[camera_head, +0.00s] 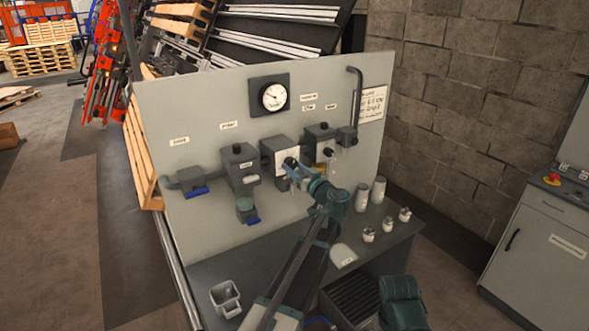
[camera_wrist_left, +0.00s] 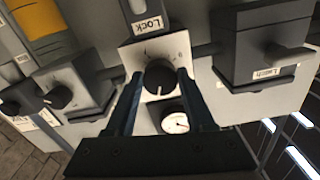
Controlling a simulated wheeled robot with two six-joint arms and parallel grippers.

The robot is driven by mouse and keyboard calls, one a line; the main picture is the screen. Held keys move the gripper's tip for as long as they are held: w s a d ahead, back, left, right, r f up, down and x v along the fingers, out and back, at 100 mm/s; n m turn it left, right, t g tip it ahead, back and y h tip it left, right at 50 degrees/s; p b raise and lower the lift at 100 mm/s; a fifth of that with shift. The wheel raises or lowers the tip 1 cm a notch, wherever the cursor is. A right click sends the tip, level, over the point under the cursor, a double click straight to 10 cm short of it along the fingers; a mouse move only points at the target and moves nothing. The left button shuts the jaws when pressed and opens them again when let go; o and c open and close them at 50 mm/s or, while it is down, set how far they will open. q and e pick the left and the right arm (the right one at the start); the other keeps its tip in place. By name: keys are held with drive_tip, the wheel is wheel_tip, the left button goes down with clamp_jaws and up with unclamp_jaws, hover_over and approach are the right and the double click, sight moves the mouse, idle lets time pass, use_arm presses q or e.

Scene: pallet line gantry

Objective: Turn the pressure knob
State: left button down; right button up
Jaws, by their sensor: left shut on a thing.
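The pressure knob (camera_wrist_left: 159,80) is a round black knob with a white mark, set on a white dial plate (camera_wrist_left: 140,57). In the wrist view its mark points down the picture. My left gripper (camera_wrist_left: 160,75) has one finger on each side of the knob and is shut on it. In the head view the left gripper (camera_head: 291,168) is at the middle grey box (camera_head: 279,147) and covers part of its front. A round gauge (camera_head: 273,97) sits above on the panel; it also shows between the fingers in the wrist view (camera_wrist_left: 175,122). My right gripper is not in view.
Other grey boxes flank the knob, one on the left (camera_head: 239,167) and one on the right (camera_head: 320,144). Several small jars (camera_head: 369,234) and bottles stand on the bench at the right.

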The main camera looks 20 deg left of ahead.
use_arm(q)
drive_tip(key=shift+m, duration=0.3)
drive_tip(key=m, duration=0.6)
drive_tip(key=shift+m, duration=0.3)
drive_tip(key=m, duration=0.3)
drive_tip(key=shift+s+a+r+m, duration=0.1)
drive_tip(key=shift+m, duration=0.2)
drive_tip(key=m, duration=0.3)
drive_tip(key=shift+m, duration=0.3)
drive_tip(key=m, duration=0.3)
drive_tip(key=shift+r+m, duration=0.1)
drive_tip(key=shift+m, duration=0.2)
drive_tip(key=m, duration=0.3)
drive_tip(key=shift+m+p, duration=0.3)
drive_tip(key=m, duration=0.5)
drive_tip(key=shift+r+m, duration=0.1)
drive_tip(key=shift+m, duration=0.6)
